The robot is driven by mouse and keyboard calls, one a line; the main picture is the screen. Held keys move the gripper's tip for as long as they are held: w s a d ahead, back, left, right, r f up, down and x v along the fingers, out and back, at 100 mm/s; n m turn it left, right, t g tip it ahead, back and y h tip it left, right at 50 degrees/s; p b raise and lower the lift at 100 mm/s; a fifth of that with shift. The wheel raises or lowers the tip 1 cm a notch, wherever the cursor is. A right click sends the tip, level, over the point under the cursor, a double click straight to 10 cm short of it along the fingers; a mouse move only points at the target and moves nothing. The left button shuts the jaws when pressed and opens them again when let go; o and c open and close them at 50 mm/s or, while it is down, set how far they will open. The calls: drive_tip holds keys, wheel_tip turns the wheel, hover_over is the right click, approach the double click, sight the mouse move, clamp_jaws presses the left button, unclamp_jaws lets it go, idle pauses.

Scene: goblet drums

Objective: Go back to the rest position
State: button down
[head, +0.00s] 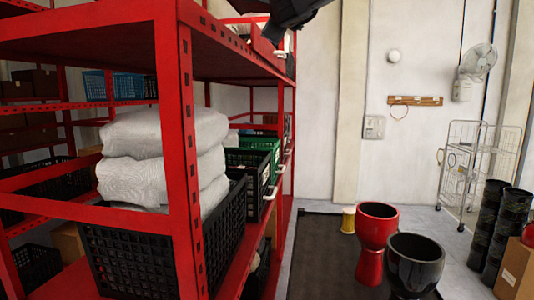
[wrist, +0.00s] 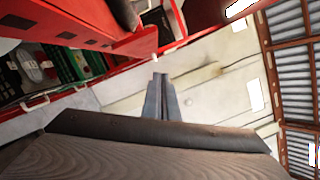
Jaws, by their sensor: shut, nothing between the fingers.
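My gripper (wrist: 163,80) shows in the wrist view with its two grey fingers together and nothing between them. It points up toward the wall and the ceiling, in open air beside a red shelf beam. In the head view a dark part of my arm hangs at the top edge, in front of the rack; the fingertips cannot be made out there. A red goblet drum (head: 371,258) and a black goblet drum (head: 414,266) stand on the floor at the lower right, well away from the arm.
A red shelf rack (head: 183,150) fills the left, holding white sacks (head: 160,150), a black crate (head: 140,262) and a green crate (head: 255,145). Its beam (wrist: 115,42) is close to my gripper. A wire cart (head: 470,165) and black cylinders (head: 488,225) stand right. A dark mat (head: 325,260) covers the floor.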

drive_tip(key=s+d+f+n+g+y, duration=0.1)
drive_tip(key=s+d+f+n+g, duration=0.3)
drive_tip(key=f, duration=0.9)
drive_tip(key=s+f+n+g, duration=0.15)
drive_tip(key=f+n, duration=0.45)
drive_tip(key=f, duration=0.8)
drive_tip(key=s+d+f+n+g+y, duration=0.1)
drive_tip(key=s+d+f+n+g, duration=0.2)
drive_tip(key=f, duration=1)
drive_tip(key=s+d+f+n+g+h, duration=0.1)
drive_tip(key=s+d+f+n+g, duration=0.2)
drive_tip(key=s+f, duration=0.5)
drive_tip(key=s+d+f+n+g, duration=0.3)
drive_tip(key=s+f+n, duration=0.1)
drive_tip(key=s+f, duration=0.4)
drive_tip(key=s+d+f+n+g+h, duration=0.1)
drive_tip(key=s+d+f+n+g, duration=0.2)
drive_tip(key=s+f, duration=0.6)
drive_tip(key=s, duration=0.2)
drive_tip(key=shift+s+h, duration=0.3)
drive_tip(key=shift+s, duration=0.1)
